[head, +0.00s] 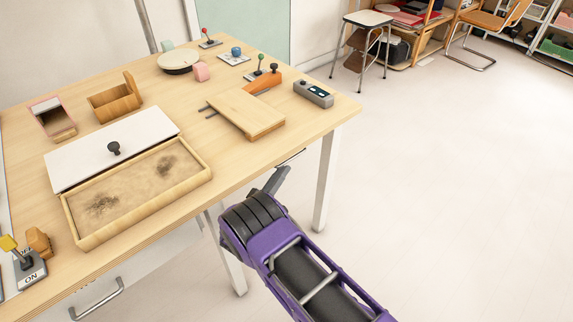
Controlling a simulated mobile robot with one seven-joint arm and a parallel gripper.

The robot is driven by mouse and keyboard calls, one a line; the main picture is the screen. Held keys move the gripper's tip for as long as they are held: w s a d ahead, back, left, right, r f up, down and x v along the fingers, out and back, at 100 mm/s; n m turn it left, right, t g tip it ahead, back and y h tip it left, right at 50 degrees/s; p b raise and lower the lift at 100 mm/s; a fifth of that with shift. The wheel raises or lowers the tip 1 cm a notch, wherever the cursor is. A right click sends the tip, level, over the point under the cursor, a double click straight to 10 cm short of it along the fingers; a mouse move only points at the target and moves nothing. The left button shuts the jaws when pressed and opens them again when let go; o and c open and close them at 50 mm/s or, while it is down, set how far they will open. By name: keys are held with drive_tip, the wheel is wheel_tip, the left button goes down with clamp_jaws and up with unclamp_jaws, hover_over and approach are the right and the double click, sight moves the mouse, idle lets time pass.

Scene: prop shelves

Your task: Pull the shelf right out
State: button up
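I cannot tell for certain which thing is the shelf. A light wooden board (243,110) lies on the table near its right front edge, with thin dark rods sticking out on its left. My purple and dark grey arm reaches up from the bottom right. My gripper (276,179) is at its far end, just below the table's front edge and close to the dark piece. My arm hides much of the gripper, so its opening and any contact are unclear.
The wooden table (225,170) holds a sand-filled tray (207,177) with a white lid (75,165), an open wooden box (103,110), a grey device (313,94) and small levers. A white drawer front with a metal handle (97,300) is below left.

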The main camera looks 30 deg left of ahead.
sight(286, 163)
drive_tip(key=shift+x, duration=1.65)
clamp_jaws()
